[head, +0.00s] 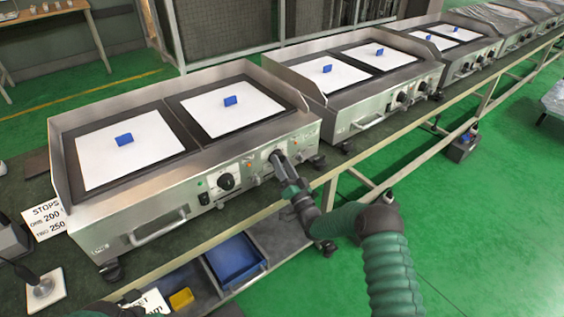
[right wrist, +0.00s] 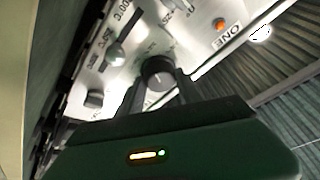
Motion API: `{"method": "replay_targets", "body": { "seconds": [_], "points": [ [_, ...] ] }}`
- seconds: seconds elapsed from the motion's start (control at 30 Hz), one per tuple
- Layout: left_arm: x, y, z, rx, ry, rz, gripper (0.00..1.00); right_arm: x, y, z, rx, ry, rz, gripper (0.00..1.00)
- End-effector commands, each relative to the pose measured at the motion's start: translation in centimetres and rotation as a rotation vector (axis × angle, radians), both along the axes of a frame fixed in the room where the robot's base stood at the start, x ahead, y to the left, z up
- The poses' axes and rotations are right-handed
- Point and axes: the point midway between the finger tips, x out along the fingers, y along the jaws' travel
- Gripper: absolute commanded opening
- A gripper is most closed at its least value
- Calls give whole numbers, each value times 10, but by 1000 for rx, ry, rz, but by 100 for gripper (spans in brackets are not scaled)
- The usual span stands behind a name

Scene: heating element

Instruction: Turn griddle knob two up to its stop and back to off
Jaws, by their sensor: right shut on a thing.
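The nearest griddle (head: 150,200) is a steel unit with two knobs on its front panel. Its left knob (head: 227,182) is black and untouched. My right gripper (head: 281,160) is at the right-hand knob and mostly hides it in the head view. In the right wrist view my right gripper (right wrist: 157,92) has its dark fingers on either side of the black round knob (right wrist: 159,72), shut on it. A short pale pointer line shows on the knob's face. The label ONE (right wrist: 228,40) and an orange lamp (right wrist: 219,24) are at upper right. My left gripper is out of view.
A STOPS card (head: 46,217) reading 200 and 250 lies left of the griddle. Blue blocks (head: 124,139) sit on the white plates. A handle (head: 158,228) sticks out at the front. More griddles (head: 350,105) stand along the bench. A blue bin (head: 235,260) is below.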

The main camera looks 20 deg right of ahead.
Motion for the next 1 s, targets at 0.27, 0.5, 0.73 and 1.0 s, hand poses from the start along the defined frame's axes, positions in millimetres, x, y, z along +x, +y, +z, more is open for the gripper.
{"method": "replay_targets", "body": {
  "seconds": [0.27, 0.5, 0.73, 1.0],
  "points": [
    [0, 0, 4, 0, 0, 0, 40, -2, 2, -7, 110, 58, 4, 2],
    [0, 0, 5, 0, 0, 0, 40, -2, 3, -8, 142, 69, 4, 2],
    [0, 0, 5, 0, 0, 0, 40, -2, 3, -8, 144, 70, 4, 2],
    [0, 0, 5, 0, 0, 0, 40, -1, 2, -6, 143, 64, 3, 62]
  ]
}}
